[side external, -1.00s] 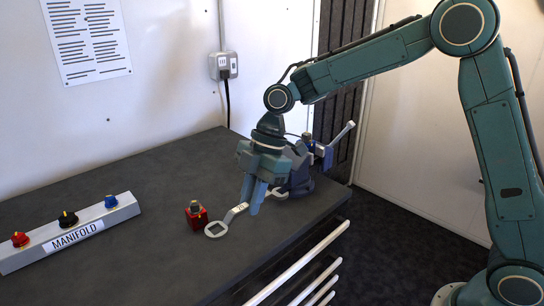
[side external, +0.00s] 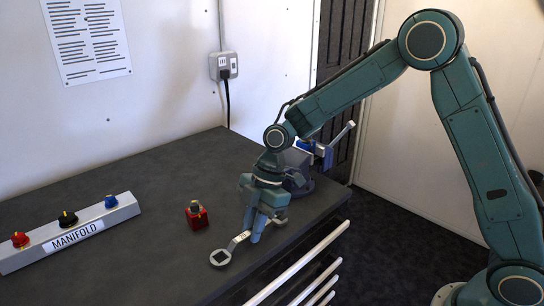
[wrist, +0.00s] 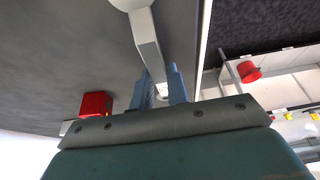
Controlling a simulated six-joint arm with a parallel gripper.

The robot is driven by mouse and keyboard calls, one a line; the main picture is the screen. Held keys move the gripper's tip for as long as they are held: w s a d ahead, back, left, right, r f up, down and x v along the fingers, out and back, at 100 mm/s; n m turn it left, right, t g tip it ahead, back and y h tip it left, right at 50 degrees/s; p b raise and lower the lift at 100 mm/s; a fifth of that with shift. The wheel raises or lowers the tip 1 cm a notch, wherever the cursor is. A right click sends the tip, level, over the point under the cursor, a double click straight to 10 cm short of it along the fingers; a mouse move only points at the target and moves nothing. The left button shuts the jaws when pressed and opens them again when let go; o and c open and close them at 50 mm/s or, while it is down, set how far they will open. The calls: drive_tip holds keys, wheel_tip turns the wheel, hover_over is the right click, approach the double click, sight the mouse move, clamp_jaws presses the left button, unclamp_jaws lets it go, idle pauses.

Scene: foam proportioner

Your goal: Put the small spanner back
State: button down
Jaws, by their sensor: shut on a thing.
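The small spanner (side external: 221,257) is a pale grey metal tool with a square-holed ring end. Its ring end points toward the front left in the side view, and its handle runs up into my gripper (side external: 254,232). My gripper is shut on the handle, low over the bench near its front edge. In the wrist view the spanner's shaft (wrist: 148,50) runs up from between the two blue fingers (wrist: 163,88). I cannot tell whether the spanner touches the bench.
A red block with a grey top (side external: 196,215) stands left of the gripper. The manifold bar (side external: 68,236) with red, black and blue knobs lies at the far left. A grey-blue device with a lever (side external: 300,165) stands behind my gripper. The bench middle (side external: 140,175) is clear.

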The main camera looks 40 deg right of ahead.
drive_tip(key=shift+f, duration=0.15)
drive_tip(key=c, duration=1.4)
unclamp_jaws()
drive_tip(key=shift+o, duration=0.2)
drive_tip(key=v, duration=1.2)
